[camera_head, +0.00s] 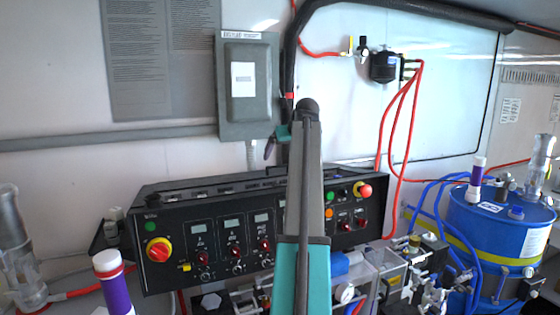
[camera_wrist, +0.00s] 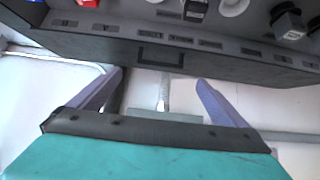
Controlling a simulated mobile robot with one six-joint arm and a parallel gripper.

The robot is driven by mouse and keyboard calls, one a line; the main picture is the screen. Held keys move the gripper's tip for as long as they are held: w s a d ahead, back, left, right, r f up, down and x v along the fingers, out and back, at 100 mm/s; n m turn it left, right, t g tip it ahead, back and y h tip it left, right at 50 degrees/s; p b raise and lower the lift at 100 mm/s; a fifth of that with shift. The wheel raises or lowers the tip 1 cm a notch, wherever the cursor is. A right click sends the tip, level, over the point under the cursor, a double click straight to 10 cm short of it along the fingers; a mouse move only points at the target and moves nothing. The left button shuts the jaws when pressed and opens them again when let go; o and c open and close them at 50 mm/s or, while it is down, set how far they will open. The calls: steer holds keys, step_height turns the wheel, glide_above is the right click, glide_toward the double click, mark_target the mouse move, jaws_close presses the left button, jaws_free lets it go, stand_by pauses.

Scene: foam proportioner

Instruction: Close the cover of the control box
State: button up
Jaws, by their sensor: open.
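The black control box (camera_head: 235,235) stands below the wall in the head view, its front carrying displays, knobs and red buttons. Its labelled top strip (camera_head: 220,190) is partly hidden by my arm. I cannot tell from these views which part is its cover or how far it is open. In the wrist view the control box edge (camera_wrist: 160,57) crosses the upper half, with labels and knobs above it. My gripper (camera_wrist: 160,78) is open and empty, its two fingers apart below that edge. In the head view my gripper (camera_head: 277,143) is mostly hidden behind my arm, above the control box.
A grey wall box (camera_head: 243,85) with a white label hangs behind my gripper, a conduit running down from it. A thick black hose (camera_head: 288,60) runs beside it. Red hoses (camera_head: 400,120) hang at right near a blue drum (camera_head: 495,240). A purple-and-white bottle (camera_head: 115,285) stands front left.

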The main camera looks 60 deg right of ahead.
steer(key=p, duration=0.2)
glide_above(280, 175)
steer(key=shift+w+f, duration=0.2)
steer(key=shift+f, duration=2.25)
steer(key=c, duration=1.5)
steer(key=shift+s, duration=0.15)
steer(key=s+a+r, duration=0.1)
steer(key=s+a, duration=0.2)
steer(key=s, duration=0.1)
steer(key=s+a, duration=0.3)
steer(key=s, duration=0.1)
steer(key=s+a+r, duration=0.1)
steer(key=s+a, duration=0.2)
steer(key=s, duration=0.1)
steer(key=shift+s+a+r, duration=0.3)
steer(key=shift+s+r, duration=0.05)
steer(key=shift+s, duration=0.05)
